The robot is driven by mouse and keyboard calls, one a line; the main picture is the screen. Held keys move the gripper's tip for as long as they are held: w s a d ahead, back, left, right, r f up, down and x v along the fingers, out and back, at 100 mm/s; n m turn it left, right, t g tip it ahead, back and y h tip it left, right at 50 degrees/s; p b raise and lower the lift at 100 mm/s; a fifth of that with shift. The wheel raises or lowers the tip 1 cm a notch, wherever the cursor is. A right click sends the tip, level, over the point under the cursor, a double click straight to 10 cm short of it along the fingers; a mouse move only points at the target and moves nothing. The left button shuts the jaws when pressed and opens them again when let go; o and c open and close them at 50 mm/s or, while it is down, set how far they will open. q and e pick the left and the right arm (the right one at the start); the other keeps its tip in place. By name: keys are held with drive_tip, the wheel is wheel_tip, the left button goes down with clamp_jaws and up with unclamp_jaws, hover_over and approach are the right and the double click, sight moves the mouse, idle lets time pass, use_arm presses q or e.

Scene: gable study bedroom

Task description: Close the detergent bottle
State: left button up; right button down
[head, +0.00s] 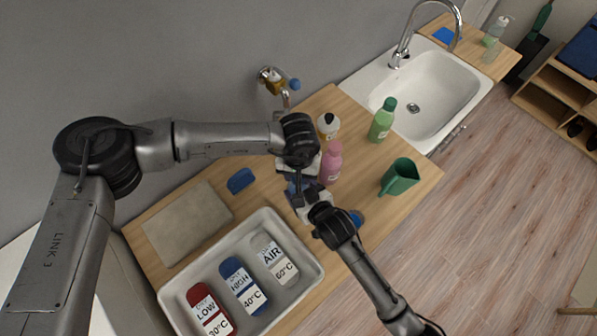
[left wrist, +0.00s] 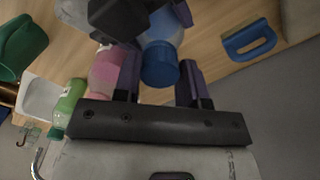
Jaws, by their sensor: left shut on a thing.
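A blue bottle (left wrist: 165,32), which looks like the detergent bottle, has a darker blue cap (left wrist: 161,66) at its end in the left wrist view. My left gripper (left wrist: 158,86) is shut on the cap, one finger on each side. In the head view my left gripper (head: 295,182) reaches down over the counter and mostly hides the bottle. My right gripper (head: 308,202) is close against the same spot from the lower right. Its fingers are hidden at the bottle, so I cannot tell its grip. Whether the cap is fully seated is not clear.
A pink bottle (head: 331,163) stands close to the grippers, with a white bottle (head: 328,126) and a green bottle (head: 382,120) behind. A green jug (head: 399,177) stands to the right. A blue brush (head: 241,181), a grey mat (head: 188,224) and a tray of labelled packs (head: 309,285) lie left and front.

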use_arm(q)
drive_tip(key=o, duration=0.9)
drive_tip(key=shift+r, duration=2.25)
drive_tip(key=shift+c, duration=0.6)
